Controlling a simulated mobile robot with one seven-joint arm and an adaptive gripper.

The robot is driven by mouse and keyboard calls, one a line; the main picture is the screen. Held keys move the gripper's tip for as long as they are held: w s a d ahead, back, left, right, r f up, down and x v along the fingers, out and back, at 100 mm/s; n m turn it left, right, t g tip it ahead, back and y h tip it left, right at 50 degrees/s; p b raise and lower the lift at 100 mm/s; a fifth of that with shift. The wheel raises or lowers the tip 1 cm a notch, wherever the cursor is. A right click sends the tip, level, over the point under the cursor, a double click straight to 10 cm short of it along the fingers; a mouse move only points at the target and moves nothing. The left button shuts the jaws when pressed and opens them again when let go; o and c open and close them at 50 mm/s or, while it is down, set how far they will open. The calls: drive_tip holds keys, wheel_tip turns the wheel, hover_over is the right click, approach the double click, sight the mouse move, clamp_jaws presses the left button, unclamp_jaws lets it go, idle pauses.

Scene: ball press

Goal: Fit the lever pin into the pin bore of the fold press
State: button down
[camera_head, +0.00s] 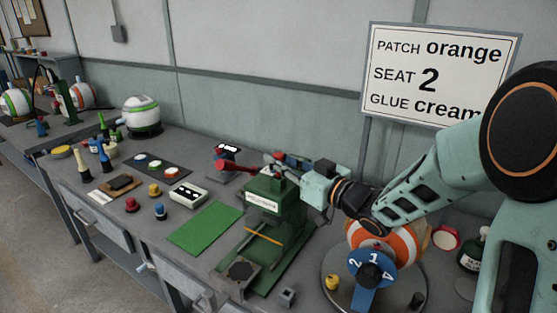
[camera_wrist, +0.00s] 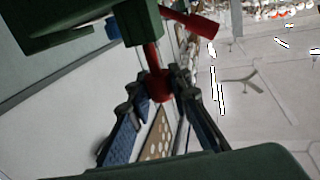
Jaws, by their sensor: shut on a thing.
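The green fold press (camera_head: 272,195) stands on the bench left of my arm, with its label facing front. The red lever (camera_head: 238,167) lies across its top and sticks out to the left. My gripper (camera_head: 279,160) reaches in from the right at the top of the press. In the wrist view my gripper (camera_wrist: 159,86) is shut on a red part of the lever (camera_wrist: 161,90), close to the green press body (camera_wrist: 140,22). Another red arm (camera_wrist: 192,24) angles off to the right there. The pin bore and pin end are hidden, so I cannot tell whether the pin is inside.
A green mat (camera_head: 205,228) lies left of the press. A white block with dark holes (camera_head: 188,194) and colored knobs sit farther left. An orange-and-white ball (camera_head: 405,243) with a blue numbered dial (camera_head: 369,272) stands close under my arm. A sign (camera_head: 438,75) stands behind.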

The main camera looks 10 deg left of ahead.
sight(278, 176)
drive_tip(key=shift+f+b, duration=1.3)
drive_tip(key=shift+f, duration=0.45)
drive_tip(key=c, duration=1.7)
unclamp_jaws()
drive_tip(key=shift+r, duration=0.1)
wheel_tip(278, 176, up, 10)
